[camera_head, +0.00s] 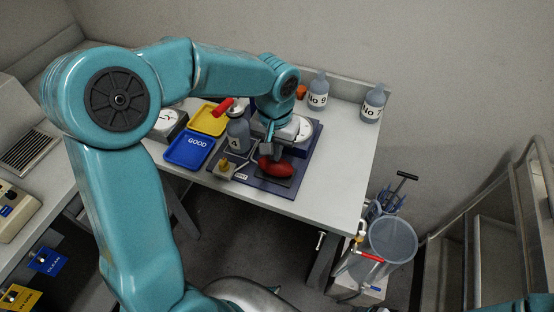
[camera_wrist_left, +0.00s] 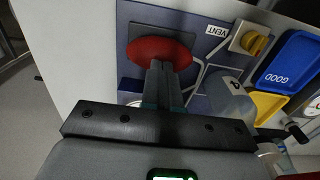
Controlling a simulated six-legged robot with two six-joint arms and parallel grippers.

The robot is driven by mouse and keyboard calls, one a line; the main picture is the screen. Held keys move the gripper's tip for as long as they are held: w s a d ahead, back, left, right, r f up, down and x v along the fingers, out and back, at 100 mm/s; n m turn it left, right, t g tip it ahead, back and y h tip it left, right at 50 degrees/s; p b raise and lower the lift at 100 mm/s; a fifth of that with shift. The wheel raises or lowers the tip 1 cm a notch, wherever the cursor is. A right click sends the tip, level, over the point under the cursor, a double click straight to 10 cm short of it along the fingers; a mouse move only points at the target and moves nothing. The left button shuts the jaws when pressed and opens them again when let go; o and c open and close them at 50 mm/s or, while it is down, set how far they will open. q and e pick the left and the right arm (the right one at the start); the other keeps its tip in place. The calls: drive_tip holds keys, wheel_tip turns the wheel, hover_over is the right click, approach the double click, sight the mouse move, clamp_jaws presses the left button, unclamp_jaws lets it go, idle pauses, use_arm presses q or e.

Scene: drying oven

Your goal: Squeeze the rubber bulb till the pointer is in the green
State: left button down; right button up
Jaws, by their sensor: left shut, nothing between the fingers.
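The red rubber bulb (camera_head: 277,167) lies on a dark pad on the blue board (camera_head: 258,181) near the table's front edge. It also shows in the left wrist view (camera_wrist_left: 160,49) as a red oval just beyond the fingertips. My left gripper (camera_head: 268,152) is shut and empty, with its tips at the bulb's edge; I cannot tell whether they touch it. Its shut fingers also show in the left wrist view (camera_wrist_left: 159,72). The white gauge dial (camera_head: 303,129) is partly hidden behind my left wrist, and its pointer cannot be read. My right gripper is not in view.
A grey bottle marked 4 (camera_head: 237,136) and a yellow vent knob (camera_head: 226,168) stand left of the bulb. A blue GOOD tray (camera_head: 190,149) and a yellow tray (camera_head: 208,119) lie further left. Two grey bottles (camera_head: 317,94) (camera_head: 372,106) stand at the back.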

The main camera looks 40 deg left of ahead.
use_arm(q)
drive_tip(key=shift+f+b, duration=1.05)
drive_tip(key=shift+f, duration=0.4)
drive_tip(key=shift+r+p, duration=1.35)
drive_tip(key=shift+r, duration=0.35)
drive_tip(key=shift+f, duration=0.15)
drive_tip(key=shift+f+b, duration=1.4)
drive_tip(key=shift+f, duration=0.15)
drive_tip(key=shift+r+p, duration=1.3)
drive_tip(key=shift+r, duration=0.35)
wheel_tip(320, 180, up, 6)
drive_tip(key=p, duration=0.4)
drive_tip(key=shift+p, duration=0.35)
